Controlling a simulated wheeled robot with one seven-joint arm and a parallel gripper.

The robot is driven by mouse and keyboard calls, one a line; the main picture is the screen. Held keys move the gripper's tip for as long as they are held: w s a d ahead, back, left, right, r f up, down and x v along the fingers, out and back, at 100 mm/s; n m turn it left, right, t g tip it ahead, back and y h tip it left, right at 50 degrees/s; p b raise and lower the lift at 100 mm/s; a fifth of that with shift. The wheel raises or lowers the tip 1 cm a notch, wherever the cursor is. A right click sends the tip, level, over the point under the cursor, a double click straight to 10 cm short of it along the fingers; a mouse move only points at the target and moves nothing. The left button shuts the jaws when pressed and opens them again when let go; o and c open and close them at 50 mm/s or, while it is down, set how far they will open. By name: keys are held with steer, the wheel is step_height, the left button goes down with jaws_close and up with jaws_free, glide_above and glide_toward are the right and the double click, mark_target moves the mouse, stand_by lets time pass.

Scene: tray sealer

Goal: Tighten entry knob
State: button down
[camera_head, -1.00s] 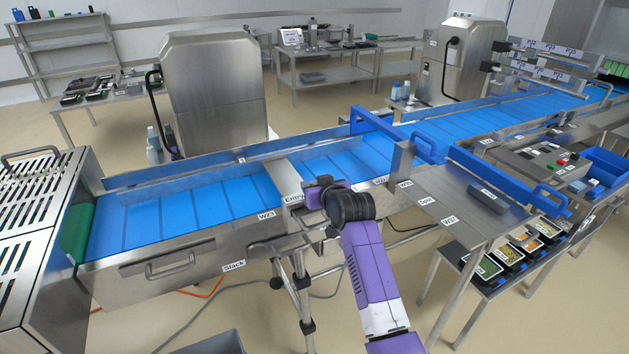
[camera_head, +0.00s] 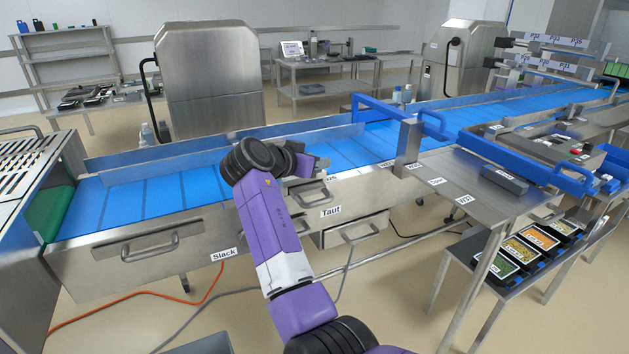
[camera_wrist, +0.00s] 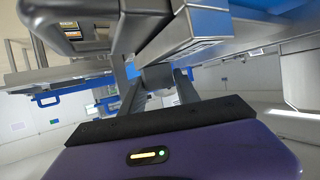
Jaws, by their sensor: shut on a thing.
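My gripper (camera_wrist: 158,88) shows in the wrist view with its two fingers on either side of a grey, rounded entry knob (camera_wrist: 157,74), shut on it. In the head view my gripper (camera_head: 312,172) reaches the front side of the blue-belted conveyor, and the knob is mostly hidden behind my wrist and fingers. A "Taut" label (camera_head: 331,211) is just below and right of the gripper. A "Slack" label (camera_head: 223,254) is further left on the conveyor's lower edge. I cannot tell the knob's turn angle.
The blue conveyor belt (camera_head: 150,195) runs behind my arm. A handled drawer front (camera_head: 135,250) is at left, and another handle (camera_head: 360,233) sits right of the gripper. A steel side table (camera_head: 465,185) stands at right. Orange and grey cables lie on the floor.

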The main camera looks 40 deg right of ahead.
steer(key=shift+f+m+g+b, duration=0.2)
steer(key=shift+m+g+b, duration=1.8)
steer(key=shift+g+b, duration=0.6)
steer(key=shift+m, duration=0.3)
steer(key=shift+s, duration=0.1)
steer(key=c, duration=0.9)
jaws_free()
steer(key=shift+r, duration=0.1)
steer(key=shift+a+r, duration=0.2)
steer(key=shift+a, duration=0.25)
steer(key=v, duration=0.6)
steer(key=shift+w+a+b, duration=0.2)
steer(key=shift+a+b, duration=0.15)
steer(key=shift+a, duration=0.05)
